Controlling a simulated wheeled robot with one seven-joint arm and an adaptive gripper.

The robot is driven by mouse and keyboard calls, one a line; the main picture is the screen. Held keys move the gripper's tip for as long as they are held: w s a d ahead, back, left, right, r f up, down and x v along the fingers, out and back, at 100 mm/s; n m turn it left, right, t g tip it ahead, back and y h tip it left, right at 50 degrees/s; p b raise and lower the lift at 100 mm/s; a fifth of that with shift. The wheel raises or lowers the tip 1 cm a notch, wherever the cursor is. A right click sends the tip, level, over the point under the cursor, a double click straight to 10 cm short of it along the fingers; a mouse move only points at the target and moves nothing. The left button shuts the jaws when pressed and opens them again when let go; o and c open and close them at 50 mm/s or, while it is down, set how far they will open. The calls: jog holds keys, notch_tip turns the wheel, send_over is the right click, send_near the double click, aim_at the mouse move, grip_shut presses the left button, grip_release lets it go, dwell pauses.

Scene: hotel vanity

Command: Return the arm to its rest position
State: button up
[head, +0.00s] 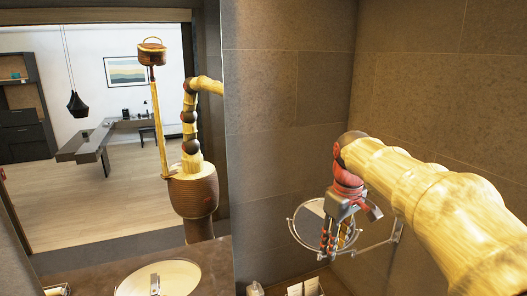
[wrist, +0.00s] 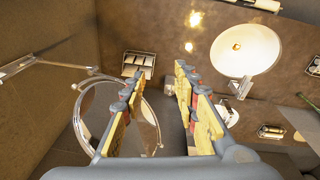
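My arm (head: 435,200) reaches in from the right side of the head view, with its end bent downward. My gripper (head: 335,245) hangs pointing down in front of the round wall-mounted mirror (head: 306,222). In the wrist view, the two fingers of my gripper (wrist: 158,75) stand apart with nothing between them. The gripper is open and empty, above the counter. The round mirror's ring (wrist: 80,118) shows behind and left of the left finger in the wrist view. I cannot tell whether the gripper touches the mirror.
A metal bracket (head: 378,245) joins the round mirror to the tiled wall. Below is the counter (head: 95,283) with a white round basin (head: 178,275) and a small tray (wrist: 138,59) of rolled or folded items. A large wall mirror (head: 110,195) at left reflects my body and the room.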

jog(key=s+f+m+t+b, duration=0.1)
jog(key=s+f+m+b, duration=0.1)
jog(key=s+f+b, duration=0.7)
jog(key=s+f+m+t+b, duration=0.1)
jog(key=s+f+m+b, duration=0.1)
jog(key=s+f+b, duration=0.7)
jog(key=s+f+m+t+b, duration=0.2)
jog(key=s+f+b, duration=0.7)
jog(key=f, duration=1)
jog(key=shift+s+d+m+b, duration=0.2)
jog(key=shift+s+m+b, duration=0.1)
jog(key=shift+b, duration=0.65)
